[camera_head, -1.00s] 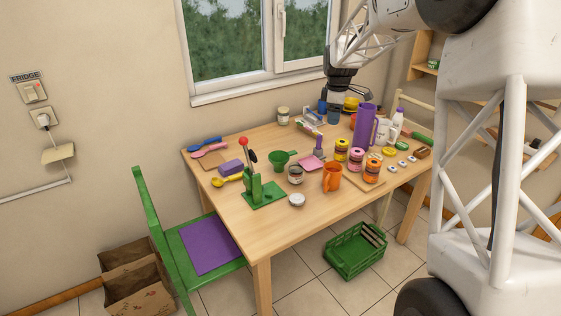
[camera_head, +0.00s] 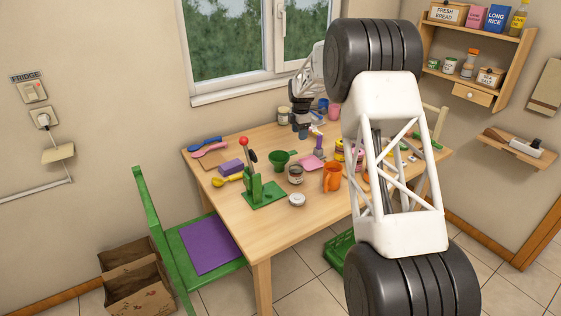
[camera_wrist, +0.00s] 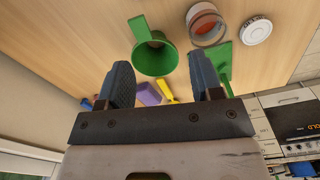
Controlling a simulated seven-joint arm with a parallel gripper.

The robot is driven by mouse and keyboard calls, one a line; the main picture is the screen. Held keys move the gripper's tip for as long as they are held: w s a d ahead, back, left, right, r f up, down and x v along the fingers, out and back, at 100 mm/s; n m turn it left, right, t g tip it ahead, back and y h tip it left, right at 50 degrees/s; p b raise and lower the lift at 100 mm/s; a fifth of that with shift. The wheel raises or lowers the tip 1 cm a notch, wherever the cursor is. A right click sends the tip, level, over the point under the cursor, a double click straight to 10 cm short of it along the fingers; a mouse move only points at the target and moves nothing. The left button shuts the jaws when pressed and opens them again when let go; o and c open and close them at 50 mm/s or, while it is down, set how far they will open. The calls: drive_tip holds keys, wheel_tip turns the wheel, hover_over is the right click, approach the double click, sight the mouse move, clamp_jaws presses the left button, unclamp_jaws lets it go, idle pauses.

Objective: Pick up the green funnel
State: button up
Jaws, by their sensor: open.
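The green funnel (camera_head: 279,160) stands on the wooden table, behind the green press with the red knob. In the wrist view the funnel (camera_wrist: 154,52) shows its round opening and a flat handle, just beyond my fingertips. My gripper (camera_wrist: 166,82) is open and empty, with its two dark fingers apart. In the head view my gripper (camera_head: 301,130) is above the back of the table, behind and right of the funnel, and apart from it.
A glass jar (camera_head: 295,174) and a white lid (camera_head: 297,200) are near the funnel. The green press (camera_head: 262,192) stands in front. A purple block (camera_head: 231,167) and yellow scoop (camera_head: 226,181) lie left. An orange mug (camera_head: 332,177) is right. The front table area is clear.

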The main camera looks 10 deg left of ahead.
drive_tip(key=n, duration=0.2)
hover_over(292, 152)
drive_tip(key=f, duration=0.4)
drive_tip(key=shift+w+f, duration=0.2)
drive_tip(key=shift+f, duration=0.2)
drive_tip(key=shift+f, duration=0.15)
drive_tip(key=shift+f, duration=1.2)
drive_tip(key=shift+f, duration=0.1)
drive_tip(key=shift+s+f, duration=0.2)
drive_tip(key=shift+f, duration=2.3)
